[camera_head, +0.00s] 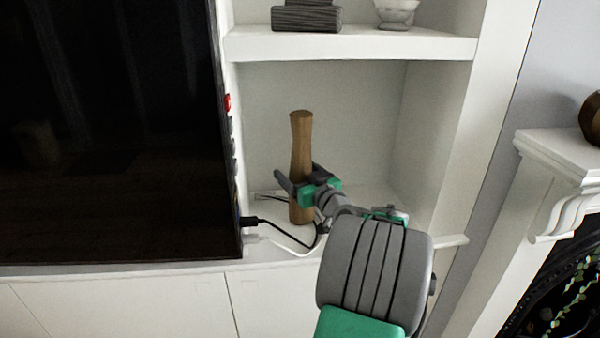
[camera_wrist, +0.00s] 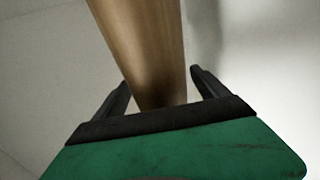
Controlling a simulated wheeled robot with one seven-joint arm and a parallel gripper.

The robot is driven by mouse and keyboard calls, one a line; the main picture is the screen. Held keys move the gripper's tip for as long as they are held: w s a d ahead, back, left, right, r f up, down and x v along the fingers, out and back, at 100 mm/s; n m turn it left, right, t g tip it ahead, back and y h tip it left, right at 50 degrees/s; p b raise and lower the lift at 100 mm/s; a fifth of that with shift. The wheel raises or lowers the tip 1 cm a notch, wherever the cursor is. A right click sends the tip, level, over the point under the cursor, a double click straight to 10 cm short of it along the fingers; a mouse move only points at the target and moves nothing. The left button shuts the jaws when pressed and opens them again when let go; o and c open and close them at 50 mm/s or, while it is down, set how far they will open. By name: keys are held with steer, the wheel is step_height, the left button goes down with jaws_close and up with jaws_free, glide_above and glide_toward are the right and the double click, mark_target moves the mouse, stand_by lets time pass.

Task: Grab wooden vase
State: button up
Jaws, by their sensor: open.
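The wooden vase (camera_head: 301,143) is a tall, slim brown column standing upright in the lower niche of the white shelf. In the wrist view the vase (camera_wrist: 148,45) rises between the two dark fingers. My gripper (camera_head: 296,180) reaches into the niche from the lower right, with its fingers on either side of the vase's lower-middle part. In the wrist view my gripper (camera_wrist: 160,88) is open, with a gap visible on the right between finger and vase. My gripper hides part of the vase in the head view.
A dark TV screen (camera_head: 110,130) borders the niche on the left. Black and white cables (camera_head: 285,236) lie near the vase's base. A shelf board (camera_head: 350,46) holding a dark block and a pale bowl is above. A white mantel (camera_head: 565,150) stands at right.

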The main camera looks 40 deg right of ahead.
steer(key=shift+w+d, duration=0.1)
steer(key=shift+w, duration=0.3)
steer(key=shift+c, duration=0.5)
jaws_close()
